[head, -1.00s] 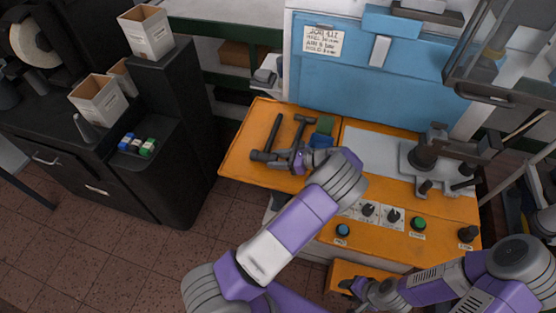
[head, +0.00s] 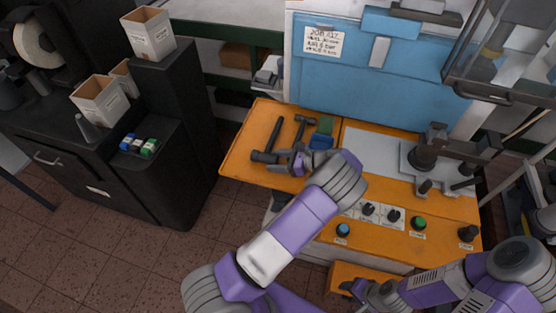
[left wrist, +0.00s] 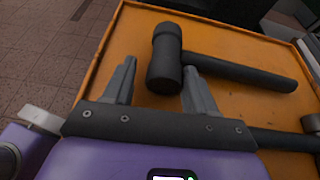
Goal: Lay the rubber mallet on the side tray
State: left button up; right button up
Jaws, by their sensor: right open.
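The rubber mallet (head: 272,140), with a black head and dark handle, lies flat on the orange side tray (head: 240,158). In the left wrist view the mallet (left wrist: 166,58) has its head ahead of and between my finger tips, with the handle running right. My left gripper (head: 282,158) is beside the mallet head in the head view. In the left wrist view its fingers (left wrist: 160,85) are spread, and I see no grip on the mallet. My right gripper (head: 350,288) is open at the bottom right, low in front of the orange panel, away from the mallet.
A second hammer (head: 301,127) lies right of the mallet, close to my left gripper. A dark cabinet (head: 185,110) stands left.

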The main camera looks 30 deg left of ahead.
pick_arm(q)
jog(key=shift+s+d+f, duration=0.1)
jog(key=shift+f, duration=0.65)
jog(key=shift+r+p, duration=0.3)
jog(key=shift+r, duration=0.15)
jog(key=v, duration=0.8)
jog(key=p+v, duration=0.1)
jog(key=v, duration=0.3)
jog(key=shift+w+r, duration=0.35)
jog(key=shift+w, duration=0.05)
